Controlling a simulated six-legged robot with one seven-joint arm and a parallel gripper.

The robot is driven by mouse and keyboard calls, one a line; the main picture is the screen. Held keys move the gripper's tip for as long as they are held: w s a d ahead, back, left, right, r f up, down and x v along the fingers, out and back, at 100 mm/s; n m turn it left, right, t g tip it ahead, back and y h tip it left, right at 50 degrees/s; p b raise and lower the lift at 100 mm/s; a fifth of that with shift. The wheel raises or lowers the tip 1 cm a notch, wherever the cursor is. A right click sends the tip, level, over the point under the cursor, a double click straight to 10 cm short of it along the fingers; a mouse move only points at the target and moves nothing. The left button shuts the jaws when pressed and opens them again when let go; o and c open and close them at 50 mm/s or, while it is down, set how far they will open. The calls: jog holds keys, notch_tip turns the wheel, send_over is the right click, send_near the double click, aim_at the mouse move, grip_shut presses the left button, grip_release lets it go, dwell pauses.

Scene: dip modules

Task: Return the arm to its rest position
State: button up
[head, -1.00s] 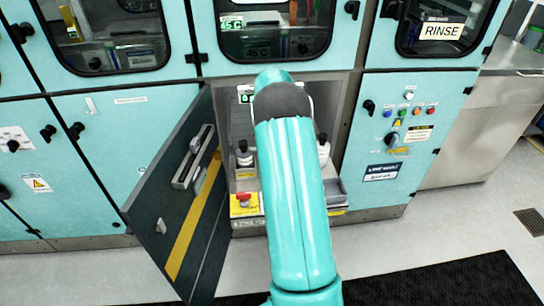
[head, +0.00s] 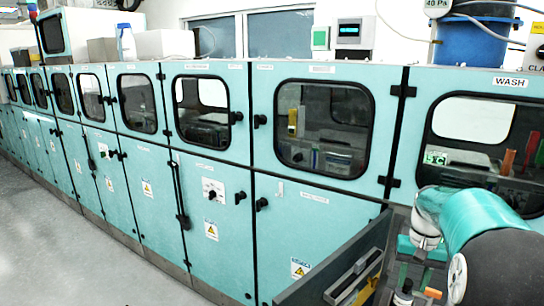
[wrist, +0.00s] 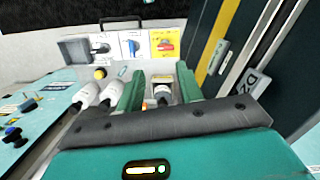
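My teal arm (head: 480,235) shows at the lower right of the head view, bent in front of the WASH cabinet and beside the open dark door (head: 345,265). I cannot make out its fingertips there. In the wrist view my gripper (wrist: 160,80) has two green fingers standing apart. A small bottle with a dark cap (wrist: 162,92) shows in the gap between them. It seems to be beyond the fingers, with no clear contact. The camera looks into the open bay with its contents upside down.
White bottles (wrist: 88,93) stand beside the fingers in the wrist view. The open door with a yellow stripe (wrist: 222,45) is close on the right. Clear floor (head: 60,220) lies at left.

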jog(key=s+a+r+n+t+h, duration=0.1)
jog(key=s+a+r+t, duration=0.1)
jog(key=s+a+r, duration=0.4)
jog(key=s+a+r+n+t, duration=0.2)
jog(key=s+a+r, duration=0.15)
jog(key=a, duration=0.45)
jog(key=s+a+f+n+t, duration=0.1)
jog(key=s+a+f+t, duration=0.1)
jog(key=s+a, duration=0.5)
jog(key=s, duration=0.4)
jog(key=shift+a+n+t, duration=0.4)
